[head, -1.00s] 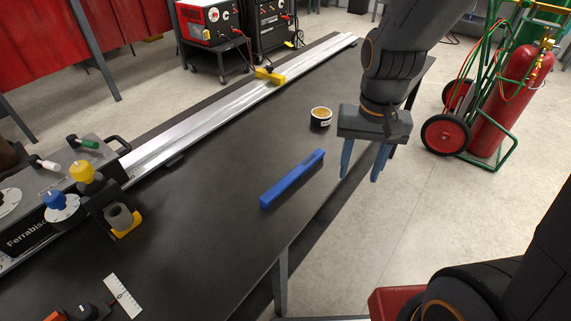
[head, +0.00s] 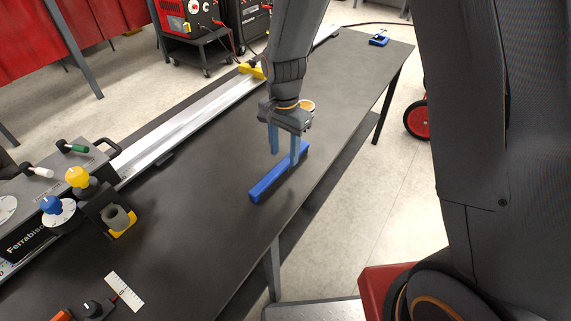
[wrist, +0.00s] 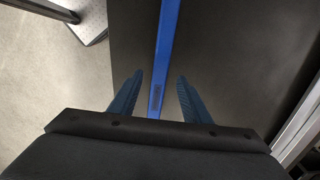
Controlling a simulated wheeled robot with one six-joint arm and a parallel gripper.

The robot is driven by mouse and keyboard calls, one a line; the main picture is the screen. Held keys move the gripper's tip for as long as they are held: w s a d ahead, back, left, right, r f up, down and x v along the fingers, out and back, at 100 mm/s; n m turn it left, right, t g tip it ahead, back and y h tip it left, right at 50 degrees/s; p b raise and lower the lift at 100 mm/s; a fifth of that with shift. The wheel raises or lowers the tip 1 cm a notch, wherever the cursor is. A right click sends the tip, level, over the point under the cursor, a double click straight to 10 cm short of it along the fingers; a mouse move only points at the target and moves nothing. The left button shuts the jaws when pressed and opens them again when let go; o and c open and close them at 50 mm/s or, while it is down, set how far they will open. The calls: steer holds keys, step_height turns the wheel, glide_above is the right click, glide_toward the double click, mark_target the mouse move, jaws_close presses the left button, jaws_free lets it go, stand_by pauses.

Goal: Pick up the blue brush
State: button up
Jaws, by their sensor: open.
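The blue brush (head: 268,186) lies on the dark table, near its right edge in the head view. It also shows in the wrist view (wrist: 167,45) as a long blue bar running up between the fingers. My gripper (head: 283,161) is open and points down over the brush's far end. In the wrist view my gripper (wrist: 155,88) has one finger on each side of the brush, with gaps on both sides. I cannot tell how far above the table the fingertips are. A finger hides part of the brush in the head view.
A small round container (head: 307,106) stands just behind my gripper, partly hidden. A metal rail (head: 190,118) with a yellow clamp runs along the table's left side. A machine with knobs (head: 60,190) stands at the left. The table (head: 190,240) is clear around the brush.

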mark_target(285, 163)
steer(key=shift+f+p, duration=0.3)
steer(key=shift+f, duration=1.35)
steer(key=shift+f, duration=0.2)
jaws_close()
